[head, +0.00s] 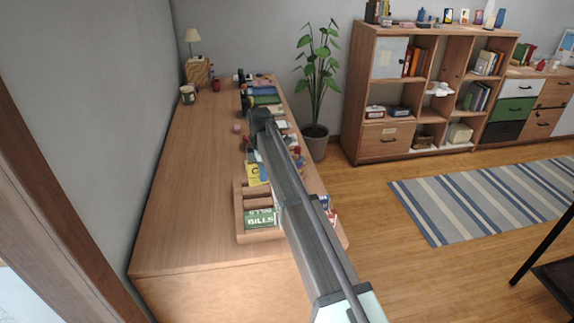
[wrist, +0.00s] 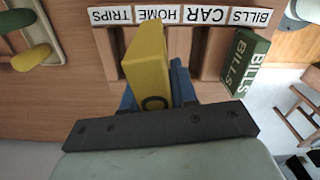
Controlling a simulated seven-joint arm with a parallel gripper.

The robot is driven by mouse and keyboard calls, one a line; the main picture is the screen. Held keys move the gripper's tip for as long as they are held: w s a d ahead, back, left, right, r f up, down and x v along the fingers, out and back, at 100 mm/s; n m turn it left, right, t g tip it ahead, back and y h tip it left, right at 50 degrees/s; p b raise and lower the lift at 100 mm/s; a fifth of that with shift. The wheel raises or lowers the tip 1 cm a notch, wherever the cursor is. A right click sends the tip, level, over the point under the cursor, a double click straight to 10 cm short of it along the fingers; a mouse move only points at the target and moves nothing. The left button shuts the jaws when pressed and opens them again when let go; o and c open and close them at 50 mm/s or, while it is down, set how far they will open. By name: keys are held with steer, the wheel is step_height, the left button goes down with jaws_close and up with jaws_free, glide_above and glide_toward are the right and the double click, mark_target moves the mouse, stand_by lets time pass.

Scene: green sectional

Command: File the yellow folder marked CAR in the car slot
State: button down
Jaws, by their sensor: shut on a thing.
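The yellow folder (head: 252,178) is held over the wooden desk organizer (head: 239,212); it also shows in the wrist view (wrist: 147,60), with part of a letter C at its near end. My gripper (wrist: 153,92) has blue fingers shut on the folder's two sides. The organizer's label strip shows upside down in the wrist view, reading TRIPS, HOME, CAR (wrist: 204,14) and BILLS from left to right. The folder lines up nearest the HOME label, left of the car slot (wrist: 205,65). How deep the folder sits is hidden. A green BILLS folder (wrist: 243,60) stands in the bills slot.
The organizer stands on a long wooden desk (head: 180,190), whose left part is clear. Beyond it lie several small items and a stack of books (head: 264,96). A potted plant (head: 318,85) and a shelf (head: 440,100) stand farther back.

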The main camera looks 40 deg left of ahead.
steer(key=s+d+m, duration=0.2)
steer(key=s+d, duration=0.1)
steer(key=s, duration=0.3)
steer(key=shift+s, duration=0.2)
steer(key=shift+f, duration=0.2)
